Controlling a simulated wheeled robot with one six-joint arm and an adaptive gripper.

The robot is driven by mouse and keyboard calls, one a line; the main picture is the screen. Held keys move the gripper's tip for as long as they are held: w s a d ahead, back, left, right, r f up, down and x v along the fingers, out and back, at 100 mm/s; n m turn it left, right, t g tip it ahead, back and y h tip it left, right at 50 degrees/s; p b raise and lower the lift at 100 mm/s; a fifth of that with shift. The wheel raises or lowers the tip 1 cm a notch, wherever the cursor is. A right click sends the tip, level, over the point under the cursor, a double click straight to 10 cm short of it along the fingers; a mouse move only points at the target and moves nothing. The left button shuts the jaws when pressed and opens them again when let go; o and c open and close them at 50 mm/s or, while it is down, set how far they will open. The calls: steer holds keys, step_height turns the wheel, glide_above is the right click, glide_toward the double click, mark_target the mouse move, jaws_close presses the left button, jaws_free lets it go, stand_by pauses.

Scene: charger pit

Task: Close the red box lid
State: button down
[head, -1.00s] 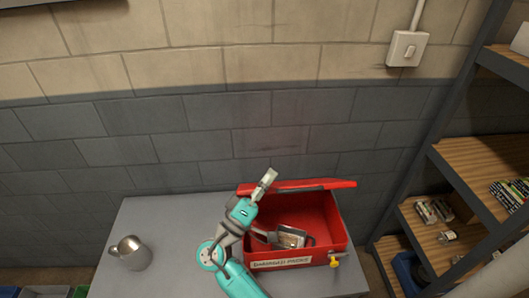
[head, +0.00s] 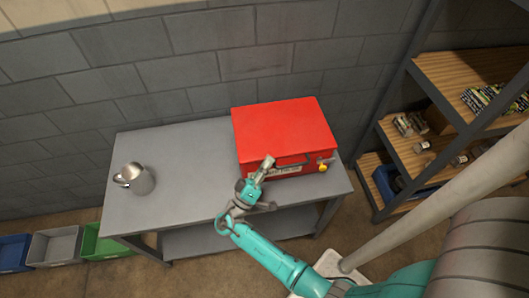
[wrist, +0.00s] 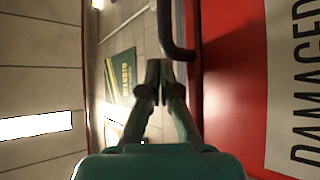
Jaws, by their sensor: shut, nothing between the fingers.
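The red box (head: 283,128) stands on the right part of the grey table in the head view. Its lid is down flat over the top, and the inside is hidden. A yellow padlock-like piece (head: 324,165) hangs at its front right. My gripper (head: 266,161) is at the box's front, left of centre, with its fingers shut and empty. In the wrist view my gripper (wrist: 158,68) points past a dark handle (wrist: 176,38). The red front wall (wrist: 234,90) with a white "DAMAGED" label (wrist: 292,80) is close on the right. I cannot tell whether the fingers touch the box.
A metal mug (head: 135,178) stands at the left of the grey table (head: 195,170). The tabletop between mug and box is clear. Bins, including a green one (head: 100,243), sit on the floor at left. A shelf unit (head: 440,170) stands at right.

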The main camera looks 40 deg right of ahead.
step_height(320, 180, down, 3)
steer(key=shift+s, duration=0.15)
stand_by(0.5)
steer(key=v, duration=0.7)
steer(key=shift+w+a, duration=0.2)
steer(key=shift+a, duration=0.25)
steer(key=shift+r, duration=0.1)
